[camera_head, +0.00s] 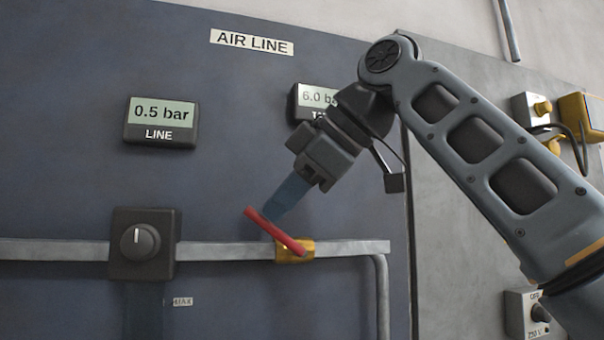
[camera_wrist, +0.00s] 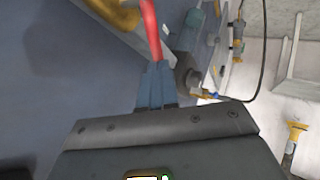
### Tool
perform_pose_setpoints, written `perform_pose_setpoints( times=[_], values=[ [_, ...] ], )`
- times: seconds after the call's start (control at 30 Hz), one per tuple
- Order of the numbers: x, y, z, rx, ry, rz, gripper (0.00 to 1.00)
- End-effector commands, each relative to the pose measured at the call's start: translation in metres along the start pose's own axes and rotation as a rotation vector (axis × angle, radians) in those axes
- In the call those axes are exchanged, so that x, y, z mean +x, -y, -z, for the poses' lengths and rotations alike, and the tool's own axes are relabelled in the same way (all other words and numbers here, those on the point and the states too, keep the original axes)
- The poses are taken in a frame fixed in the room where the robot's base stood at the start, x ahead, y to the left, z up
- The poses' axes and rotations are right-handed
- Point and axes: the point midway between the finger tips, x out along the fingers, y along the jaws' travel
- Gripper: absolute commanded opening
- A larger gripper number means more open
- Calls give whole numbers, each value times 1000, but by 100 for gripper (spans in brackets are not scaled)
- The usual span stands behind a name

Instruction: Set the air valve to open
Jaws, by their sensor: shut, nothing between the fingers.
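The air valve has a brass body (camera_head: 294,251) on the grey pipe and a red lever handle (camera_head: 275,230). The handle slants from upper left down to the body at lower right, neither along the pipe nor square across it. The handle (camera_wrist: 151,30) and brass body (camera_wrist: 115,12) also show at the top of the wrist view. My gripper (camera_head: 274,208) is shut and empty, its blue fingertips by the upper part of the handle. The fingers (camera_wrist: 155,80) show just below the handle in the wrist view. I cannot tell whether they touch it.
The LINE display (camera_head: 160,122) reads 0.5 bar. A second display (camera_head: 307,102) reads 6.0, partly hidden by my arm. A black knob box (camera_head: 142,243) sits on the pipe (camera_head: 225,251) at left. An AIR LINE sign (camera_head: 252,42) is above. Switch boxes (camera_head: 531,110) are at right.

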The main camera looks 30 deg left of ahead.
Motion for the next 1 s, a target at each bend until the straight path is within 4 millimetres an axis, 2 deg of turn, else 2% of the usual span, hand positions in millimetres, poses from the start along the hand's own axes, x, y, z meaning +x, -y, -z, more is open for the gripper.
perform_pose_setpoints(
  times=[0.67,1.0],
  values=[
    [8,1,2,0,-1,0,0],
    [20,9,7,0,-1,0,0]
  ],
)
